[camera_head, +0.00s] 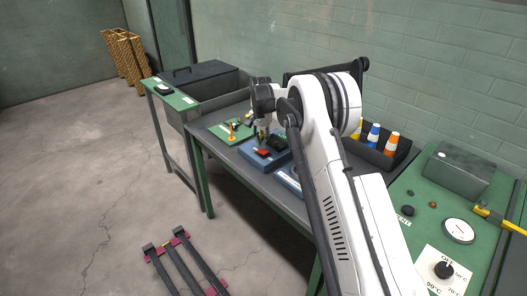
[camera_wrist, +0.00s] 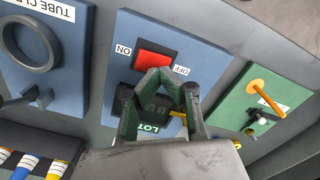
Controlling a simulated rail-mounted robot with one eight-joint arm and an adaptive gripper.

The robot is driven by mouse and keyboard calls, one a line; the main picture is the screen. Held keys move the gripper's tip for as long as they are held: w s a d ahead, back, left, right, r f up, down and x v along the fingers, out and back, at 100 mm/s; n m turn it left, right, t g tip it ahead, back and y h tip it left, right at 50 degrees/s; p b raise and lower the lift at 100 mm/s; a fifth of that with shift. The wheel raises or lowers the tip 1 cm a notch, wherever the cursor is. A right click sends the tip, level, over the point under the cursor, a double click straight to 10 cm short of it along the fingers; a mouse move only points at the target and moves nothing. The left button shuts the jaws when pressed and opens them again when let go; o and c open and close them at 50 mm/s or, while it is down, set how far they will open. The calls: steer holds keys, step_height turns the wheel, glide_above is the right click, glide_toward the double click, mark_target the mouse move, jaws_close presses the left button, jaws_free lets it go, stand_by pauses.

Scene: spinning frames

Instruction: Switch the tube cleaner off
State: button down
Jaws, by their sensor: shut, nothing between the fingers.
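The tube cleaner panel is the blue plate (camera_wrist: 68,70) at the left of the wrist view, with a partly cut-off label starting "TUBE CLE". It carries a dark ring (camera_wrist: 30,45) and a small dark piece below it. Beside it is another blue panel (camera_wrist: 205,50) with a red rocker switch (camera_wrist: 155,64) marked ON and OFF; the switch also shows in the head view (camera_head: 263,153). My gripper (camera_wrist: 170,82) is shut and empty in front of this second panel, just below the red switch in the picture. I cannot tell whether it touches. It hides part of the panel.
A green panel with an orange lever (camera_wrist: 268,97) is at the right of the wrist view. In the head view, a bin (camera_head: 400,150) holds blue and orange cones behind my arm. A green bench (camera_head: 415,185) with a dial (camera_head: 444,270) is at the right. The floor at the left is mostly clear.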

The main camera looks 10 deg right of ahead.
mark_target(261, 151)
steer(key=shift+r+p, duration=0.6)
steer(key=shift+r, duration=1.6)
steer(key=shift+s+r, duration=0.1)
steer(key=shift+r, duration=0.1)
steer(key=s+r+n+t, duration=0.2)
steer(key=s+r+t, duration=0.1)
steer(key=s+r, duration=1.45)
steer(key=s+r+n+t, duration=0.1)
steer(key=s+r, duration=0.2)
steer(key=s, duration=0.4)
steer(key=s+r+n, duration=0.1)
steer(key=s+r, duration=0.2)
steer(key=s, duration=0.5)
steer(key=s+f+n+t, duration=0.1)
steer(key=s+f, duration=0.2)
steer(key=s, duration=0.7)
steer(key=s+f+n+t, duration=0.1)
steer(key=s+f, duration=0.3)
steer(key=s, duration=0.6)
steer(key=shift+s+t, duration=0.15)
steer(key=shift+t, duration=0.45)
